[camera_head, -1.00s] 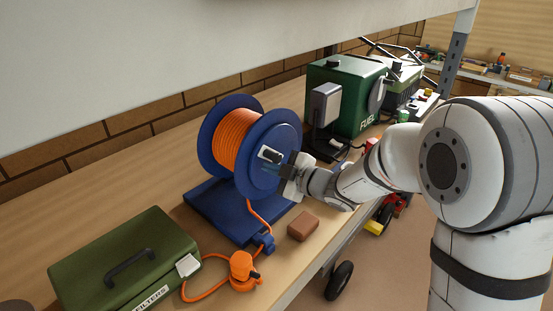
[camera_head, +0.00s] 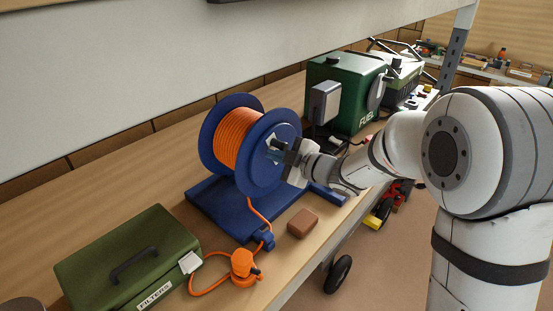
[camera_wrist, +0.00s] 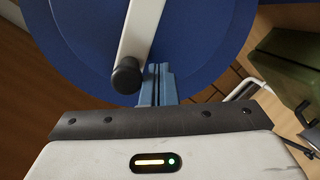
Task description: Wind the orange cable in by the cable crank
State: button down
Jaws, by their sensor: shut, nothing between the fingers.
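The blue cable reel (camera_head: 255,180) stands on the bench with orange cable (camera_head: 234,137) wound on its drum. The cable runs down to an orange plug (camera_head: 243,263) on the bench. The cable crank (camera_wrist: 140,30) is a pale arm with a black knob (camera_wrist: 126,76) on the near flange; in the head view my gripper partly hides it. My gripper (camera_wrist: 160,72) is shut and empty, just right of the knob in the wrist view and close to the flange. I cannot tell whether the fingers touch the knob.
A green filters case (camera_head: 125,255) lies left of the reel. A brown block (camera_head: 302,222) sits near the bench front edge. A green fuel unit (camera_head: 345,95) stands behind at right. The grey upper shelf (camera_head: 150,70) overhangs the bench.

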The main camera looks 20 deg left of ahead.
aim_at(285, 143)
jog(key=shift+w+d+r+p, duration=0.25)
jog(key=shift+w+r+p, duration=0.25)
jog(key=shift+w+r, duration=0.2)
jog(key=shift+w+d+r+p, duration=0.2)
jog(key=shift+w+d+p, duration=0.1)
jog(key=shift+w, duration=0.15)
jog(key=shift+w+d+r+p, duration=0.15)
jog(key=shift+w+r+p, duration=0.1)
jog(key=shift+w, duration=0.2)
jog(key=shift+w+f, duration=0.1)
jog(key=shift+w+d, duration=0.2)
jog(key=shift+w, duration=0.3)
jog(key=shift+w+d, duration=0.2)
jog(key=shift+w, duration=0.25)
